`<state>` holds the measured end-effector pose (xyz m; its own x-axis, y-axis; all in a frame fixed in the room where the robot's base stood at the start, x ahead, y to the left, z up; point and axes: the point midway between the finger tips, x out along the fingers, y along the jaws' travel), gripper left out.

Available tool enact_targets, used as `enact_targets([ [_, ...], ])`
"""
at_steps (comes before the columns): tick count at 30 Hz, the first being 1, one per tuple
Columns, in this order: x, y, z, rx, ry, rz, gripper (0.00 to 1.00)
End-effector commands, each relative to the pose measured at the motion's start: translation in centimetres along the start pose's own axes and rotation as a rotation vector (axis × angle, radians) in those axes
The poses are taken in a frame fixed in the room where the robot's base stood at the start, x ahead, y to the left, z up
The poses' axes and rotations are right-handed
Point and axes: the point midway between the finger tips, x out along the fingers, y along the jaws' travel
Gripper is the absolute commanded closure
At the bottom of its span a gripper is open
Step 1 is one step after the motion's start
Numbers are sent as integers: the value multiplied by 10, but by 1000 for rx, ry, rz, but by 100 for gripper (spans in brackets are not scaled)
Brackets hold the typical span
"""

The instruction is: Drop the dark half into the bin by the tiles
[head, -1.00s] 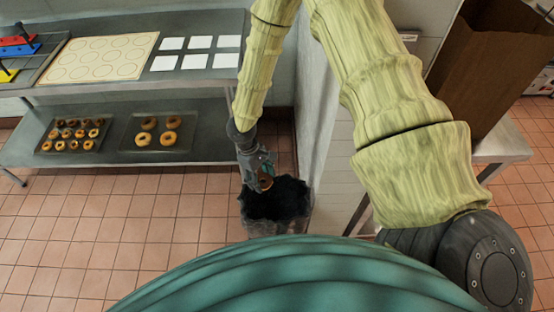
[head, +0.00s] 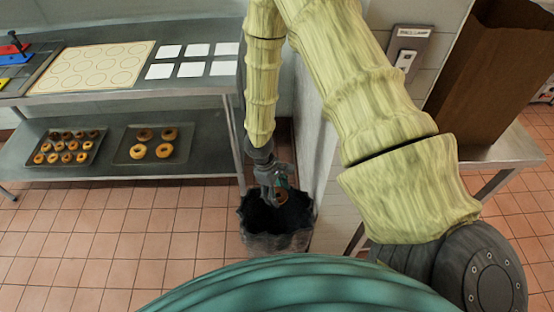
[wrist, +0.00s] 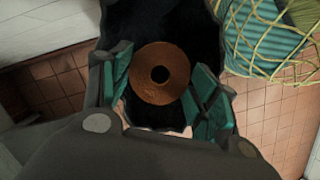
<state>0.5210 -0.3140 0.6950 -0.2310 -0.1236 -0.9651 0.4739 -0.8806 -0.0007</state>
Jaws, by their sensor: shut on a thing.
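My gripper (head: 280,186) is shut on a brown bagel half (wrist: 160,73), a flat ring with a hole in its middle. In the wrist view the half sits between the two teal finger pads. The dark bin (head: 275,242) stands on the tiled floor beside the white tiled wall, lined in black. My gripper and the half are over the bin's open mouth in both views. The bin's black inside also shows behind the half in the wrist view (wrist: 200,20). In the head view my gripper partly hides the half.
A steel table (head: 110,93) at the left holds a mat with circles (head: 95,72) and several white squares (head: 193,60). Its lower shelf carries two trays of bagels (head: 68,148), (head: 153,146). A brown paper bag (head: 490,75) stands at the right. Floor left of the bin is clear.

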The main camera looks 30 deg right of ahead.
Motion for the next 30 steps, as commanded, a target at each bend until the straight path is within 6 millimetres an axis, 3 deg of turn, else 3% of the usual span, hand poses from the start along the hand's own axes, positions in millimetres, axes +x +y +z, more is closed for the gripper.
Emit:
enact_targets([
  [5, 11, 0, -4, 0, 0, 1, 52],
  [17, 12, -1, -4, -2, 0, 1, 52],
  [18, 12, -1, -4, -2, 0, 1, 36],
  [22, 12, -1, -4, -2, 0, 0, 14],
  [30, 12, -1, -4, -2, 0, 0, 14],
])
